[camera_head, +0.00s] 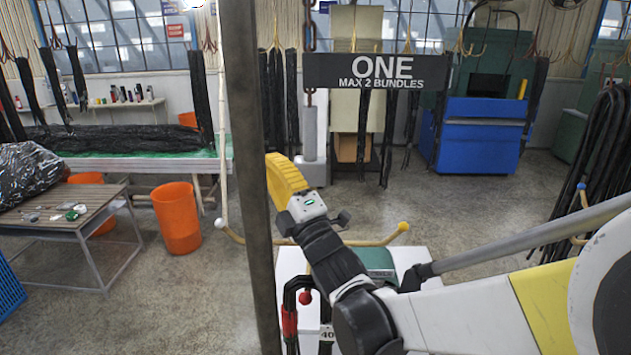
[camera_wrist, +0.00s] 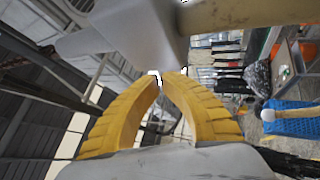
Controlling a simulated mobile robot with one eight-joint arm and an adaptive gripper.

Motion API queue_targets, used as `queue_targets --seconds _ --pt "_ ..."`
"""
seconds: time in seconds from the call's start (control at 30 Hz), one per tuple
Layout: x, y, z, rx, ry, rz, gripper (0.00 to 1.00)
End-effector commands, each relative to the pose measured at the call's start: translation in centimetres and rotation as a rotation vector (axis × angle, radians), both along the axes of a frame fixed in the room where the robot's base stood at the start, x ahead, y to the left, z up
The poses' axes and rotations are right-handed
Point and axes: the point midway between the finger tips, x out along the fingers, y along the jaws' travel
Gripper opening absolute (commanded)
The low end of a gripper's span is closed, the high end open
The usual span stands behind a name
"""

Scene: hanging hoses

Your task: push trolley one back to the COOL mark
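A black sign reading "ONE MAX 2 BUNDLES" (camera_head: 376,70) hangs from a chain in the head view, right of centre. A yellowish hooked bar with ball ends (camera_head: 385,240) shows below it, partly behind my arm. I cannot tell fully how these join as the trolley. My gripper (camera_head: 283,175) has thick yellow fingers, right beside a dark upright post (camera_head: 245,130); contact is unclear. In the wrist view the fingers (camera_wrist: 162,75) curve together, their tips almost meeting, with nothing clearly held. A pale grey part (camera_wrist: 120,35) lies just beyond them. No COOL mark is visible.
Black hoses (camera_head: 600,160) hang at the right. A wooden bench (camera_head: 60,210) and an orange bin (camera_head: 177,217) stand at the left, with a green-topped table (camera_head: 160,165) behind. A blue machine (camera_head: 480,135) stands at the back. Concrete floor is open between them.

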Motion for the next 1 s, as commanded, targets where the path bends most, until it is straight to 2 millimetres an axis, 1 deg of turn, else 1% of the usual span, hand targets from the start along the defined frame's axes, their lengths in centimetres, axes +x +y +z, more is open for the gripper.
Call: queue_targets --seconds 0.03,0.2,0.37,1.0 --pt "0.7 0.0 0.0 0.000 0.000 -0.001 0.00" --pt "2.1 0.0 0.0 0.000 0.000 -0.001 0.00" --pt "2.6 -0.4 0.0 0.000 0.000 -0.002 0.00" --pt "2.6 -6.3 0.0 0.001 0.001 -0.004 0.00"
